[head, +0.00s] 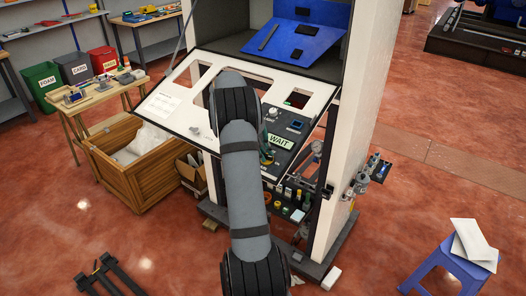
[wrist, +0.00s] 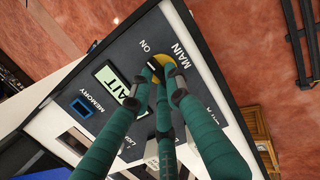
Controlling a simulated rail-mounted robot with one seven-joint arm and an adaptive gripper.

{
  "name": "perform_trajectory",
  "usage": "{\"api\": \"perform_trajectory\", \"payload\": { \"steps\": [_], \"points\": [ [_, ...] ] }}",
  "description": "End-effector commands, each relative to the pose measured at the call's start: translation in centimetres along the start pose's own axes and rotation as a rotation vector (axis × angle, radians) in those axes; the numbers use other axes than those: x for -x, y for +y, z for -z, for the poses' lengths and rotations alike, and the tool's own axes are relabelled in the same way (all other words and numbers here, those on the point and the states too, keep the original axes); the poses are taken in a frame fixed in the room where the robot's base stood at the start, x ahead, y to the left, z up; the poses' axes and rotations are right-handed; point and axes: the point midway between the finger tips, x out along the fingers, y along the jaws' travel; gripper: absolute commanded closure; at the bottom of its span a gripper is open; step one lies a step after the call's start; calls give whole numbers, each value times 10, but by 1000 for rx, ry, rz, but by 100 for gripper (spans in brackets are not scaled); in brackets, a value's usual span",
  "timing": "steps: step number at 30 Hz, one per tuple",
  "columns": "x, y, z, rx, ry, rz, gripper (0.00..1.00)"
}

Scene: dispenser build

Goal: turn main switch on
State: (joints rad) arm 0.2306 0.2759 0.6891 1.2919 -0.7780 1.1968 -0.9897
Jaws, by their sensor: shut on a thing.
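The main switch (wrist: 164,59) is a round yellow piece with a dark knob on the dark control panel (wrist: 150,30), between the printed words ON and MAIN in the wrist view. My gripper (wrist: 160,76) has green fingers, closed together on the switch knob, which they partly hide. I cannot tell the knob's exact angle. In the head view my arm hides much of the panel, and my gripper (head: 266,153) shows only as a bit of green beside the display. The display (head: 280,141) reads WAIT; it also shows in the wrist view (wrist: 112,80).
A blue-framed MEMORY button (wrist: 80,107) is on the same panel. The panel is set in a tilted white board (head: 180,112) in a tall white cabinet (head: 350,110). A wooden crate (head: 135,185) stands at left, a blue stool (head: 440,262) at right. Open red floor lies around.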

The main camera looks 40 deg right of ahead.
Motion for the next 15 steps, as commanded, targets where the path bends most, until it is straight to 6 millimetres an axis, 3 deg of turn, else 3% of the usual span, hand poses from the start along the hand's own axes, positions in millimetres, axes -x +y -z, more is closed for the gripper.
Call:
{"api": "perform_trajectory", "payload": {
  "steps": [15],
  "points": [
    [0, 1, -1, -140, 1, 18, 100]
  ]
}}
